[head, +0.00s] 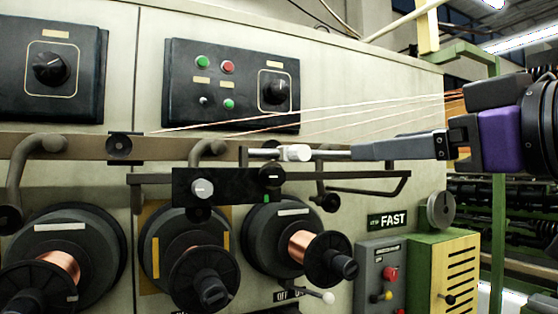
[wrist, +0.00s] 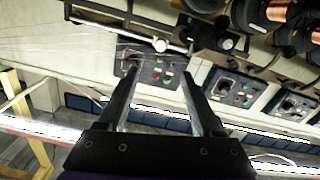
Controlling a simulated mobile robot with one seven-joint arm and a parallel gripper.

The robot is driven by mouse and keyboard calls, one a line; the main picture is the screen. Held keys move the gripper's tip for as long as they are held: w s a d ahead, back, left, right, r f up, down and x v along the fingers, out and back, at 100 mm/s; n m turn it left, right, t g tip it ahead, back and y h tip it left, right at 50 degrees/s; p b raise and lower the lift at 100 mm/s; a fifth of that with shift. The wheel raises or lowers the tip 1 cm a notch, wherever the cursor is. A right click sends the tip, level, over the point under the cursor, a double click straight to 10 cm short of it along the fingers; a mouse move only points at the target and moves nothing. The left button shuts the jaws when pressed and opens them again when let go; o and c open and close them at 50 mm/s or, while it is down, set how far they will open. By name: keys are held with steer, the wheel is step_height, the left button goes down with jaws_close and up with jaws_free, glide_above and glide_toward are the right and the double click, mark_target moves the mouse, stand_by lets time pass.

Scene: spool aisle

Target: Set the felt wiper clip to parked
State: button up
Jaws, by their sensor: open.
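A white cylindrical piece (head: 295,152) on a thin rail beside the black wiper plate (head: 230,184) may be the felt wiper clip; no label confirms it. It also shows in the wrist view (wrist: 160,45). The plate carries a white knob (head: 202,188), a black knob and a small green mark. My gripper (head: 332,154) reaches in from the right, its tip close to the white piece in the head view. In the wrist view my gripper (wrist: 159,73) has its fingers apart with nothing between them. Whether a finger touches the white piece is unclear.
Thin copper wires (head: 370,117) run above my gripper to the right. Copper spools (head: 300,246) sit below the plate. A panel with buttons and a dial (head: 235,84) is behind. A grey control box (head: 381,270) and a green-yellow cabinet (head: 455,275) stand lower right.

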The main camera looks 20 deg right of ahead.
mark_target(304, 152)
steer(key=w, duration=1.7)
steer(key=shift+w+a+r, duration=0.1)
steer(key=shift+w+a, duration=0.15)
steer(key=shift+a, duration=0.15)
jaws_close()
stand_by(0.5)
